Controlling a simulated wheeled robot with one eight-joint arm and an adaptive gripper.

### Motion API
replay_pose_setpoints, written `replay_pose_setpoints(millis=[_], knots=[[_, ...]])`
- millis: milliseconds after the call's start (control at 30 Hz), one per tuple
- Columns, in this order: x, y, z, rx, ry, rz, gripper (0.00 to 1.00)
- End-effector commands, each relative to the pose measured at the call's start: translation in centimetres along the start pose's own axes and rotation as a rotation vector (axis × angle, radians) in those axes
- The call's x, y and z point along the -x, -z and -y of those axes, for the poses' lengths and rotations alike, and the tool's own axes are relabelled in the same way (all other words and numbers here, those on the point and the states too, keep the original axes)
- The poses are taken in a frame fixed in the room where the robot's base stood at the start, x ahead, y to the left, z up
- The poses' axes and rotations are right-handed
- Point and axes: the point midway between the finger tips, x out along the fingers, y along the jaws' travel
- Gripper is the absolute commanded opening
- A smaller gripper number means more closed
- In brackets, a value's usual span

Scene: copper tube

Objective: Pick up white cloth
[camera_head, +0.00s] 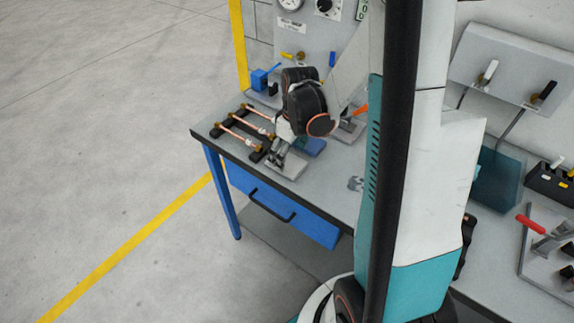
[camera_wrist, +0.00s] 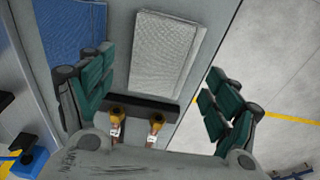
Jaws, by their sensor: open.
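The white cloth (camera_wrist: 165,50) lies flat and folded on the grey bench top, close to the bench's edge. It shows in the middle of the wrist view, beyond and between my fingers. In the head view the white cloth (camera_head: 291,170) is partly covered by my gripper (camera_head: 279,158), which is over its left part. In the wrist view my gripper (camera_wrist: 158,98) is open, its green-padded fingers wide apart with no cloth between the pads. The gap between the fingertips and the cloth is hard to judge.
A blue cloth (camera_head: 313,148) lies beside the white one. Copper tubes (camera_head: 243,125) with brass ends rest on black holders to the left; brass ends (camera_wrist: 155,121) show low in the wrist view. A blue vise (camera_head: 262,78) stands behind.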

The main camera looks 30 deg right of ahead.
Motion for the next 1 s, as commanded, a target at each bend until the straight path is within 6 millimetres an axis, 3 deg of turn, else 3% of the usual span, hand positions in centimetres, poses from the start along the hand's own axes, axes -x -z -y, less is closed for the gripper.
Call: replay_pose_setpoints(millis=[100, 200, 433, 633, 1000], knots=[[-2.2, 0.1, 0.0, 0.0, 0.0, 0.0, 0.82], [-3.1, 0.0, 0.0, 0.0, 0.0, 0.0, 0.82], [-3.1, 0.0, 0.0, 0.0, 0.0, 0.0, 0.82], [-3.1, 0.0, 0.0, 0.0, 0.0, 0.0, 0.38], [-3.0, 0.0, 0.0, 0.0, 0.0, 0.0, 0.34]])
